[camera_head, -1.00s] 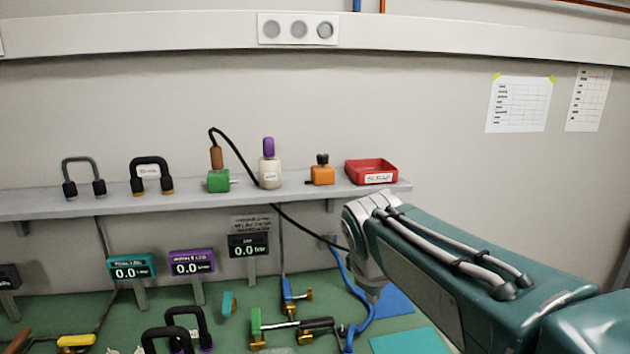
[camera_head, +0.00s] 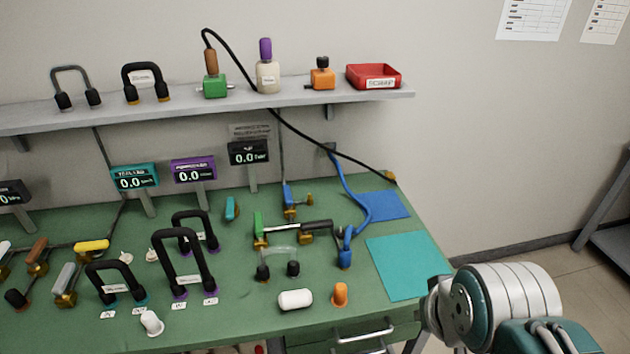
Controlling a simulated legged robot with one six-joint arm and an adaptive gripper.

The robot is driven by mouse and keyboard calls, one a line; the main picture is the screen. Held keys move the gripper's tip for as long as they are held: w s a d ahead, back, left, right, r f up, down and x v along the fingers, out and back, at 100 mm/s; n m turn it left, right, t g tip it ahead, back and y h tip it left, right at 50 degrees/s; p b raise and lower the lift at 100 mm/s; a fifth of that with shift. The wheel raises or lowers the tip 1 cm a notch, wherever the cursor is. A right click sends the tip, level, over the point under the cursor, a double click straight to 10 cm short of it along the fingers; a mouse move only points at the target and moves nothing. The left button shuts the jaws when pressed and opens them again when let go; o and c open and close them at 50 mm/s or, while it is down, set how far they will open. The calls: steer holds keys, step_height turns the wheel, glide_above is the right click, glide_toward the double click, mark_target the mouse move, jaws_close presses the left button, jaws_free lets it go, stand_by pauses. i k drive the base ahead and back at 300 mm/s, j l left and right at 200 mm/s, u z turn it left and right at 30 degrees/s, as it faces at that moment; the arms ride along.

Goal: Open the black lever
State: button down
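A black lever-like handle (camera_head: 316,226) lies level over brass fittings at the middle of the green bench, in line with a silver rod and a green piece (camera_head: 258,224). Another short black handle (camera_head: 16,298) shows at the far left of the bench, beside a grey lever (camera_head: 66,277) and a brown lever (camera_head: 38,250) on brass valve bodies. I cannot tell which black one the task names. My gripper is out of view; only a white and teal part of my arm shows at the lower right, apart from both handles.
Black hoop-shaped tubes (camera_head: 182,264) stand at the bench's front left. A blue fitting (camera_head: 345,252) with a blue hose stands right of centre. A white capsule (camera_head: 295,299) and an orange piece (camera_head: 340,294) lie in front. The teal mat (camera_head: 402,266) is bare.

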mark_target(305, 227)
steer(key=i+j+u, duration=0.2)
steer(key=u, duration=0.25)
steer(key=i+j+u, duration=0.4)
steer(key=k+l, duration=0.1)
